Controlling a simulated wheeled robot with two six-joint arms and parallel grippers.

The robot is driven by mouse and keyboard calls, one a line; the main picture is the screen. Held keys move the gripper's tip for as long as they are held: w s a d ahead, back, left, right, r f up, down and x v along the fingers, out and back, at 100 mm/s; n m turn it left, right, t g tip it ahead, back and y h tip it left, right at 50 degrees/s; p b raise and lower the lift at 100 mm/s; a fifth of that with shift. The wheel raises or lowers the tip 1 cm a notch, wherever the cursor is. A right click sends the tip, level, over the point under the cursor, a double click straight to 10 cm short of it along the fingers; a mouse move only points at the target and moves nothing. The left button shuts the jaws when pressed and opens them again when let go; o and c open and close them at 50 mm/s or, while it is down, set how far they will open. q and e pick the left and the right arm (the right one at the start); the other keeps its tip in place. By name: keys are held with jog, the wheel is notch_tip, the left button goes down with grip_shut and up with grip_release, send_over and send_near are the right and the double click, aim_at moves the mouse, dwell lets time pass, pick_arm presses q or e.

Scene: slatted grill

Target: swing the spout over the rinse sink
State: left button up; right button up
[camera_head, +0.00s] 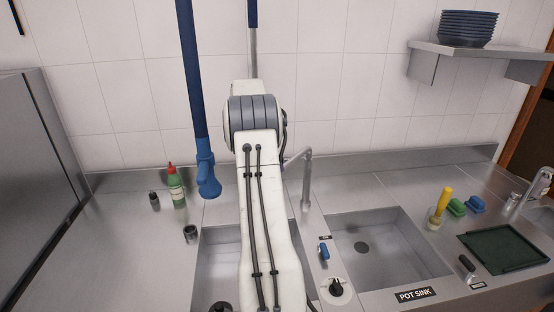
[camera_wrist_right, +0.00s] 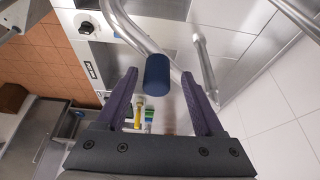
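The spout (camera_head: 306,178) is a grey metal tube rising near the strip between the two basins. Its top bends left and passes behind my right arm in the head view. The left basin (camera_head: 212,262) is partly hidden by that arm; the right basin (camera_head: 385,250) is labelled POT SINK. In the right wrist view, a curved metal pipe (camera_wrist_right: 135,33) and a dark blue sleeve (camera_wrist_right: 157,76) show ahead of my right gripper (camera_wrist_right: 160,75). Its dark fingers are spread, with clear gaps to the sleeve on both sides. In the head view that gripper is hidden behind the arm. My left gripper is not in view.
A blue hose with a spray head (camera_head: 207,180) hangs left of my arm. A green bottle (camera_head: 176,186) with a red cap stands at the back left. Blue plates (camera_head: 467,28) sit on a shelf.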

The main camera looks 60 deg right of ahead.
jog(key=v, duration=1)
jog(key=shift+r, duration=0.2)
dwell(0.3)
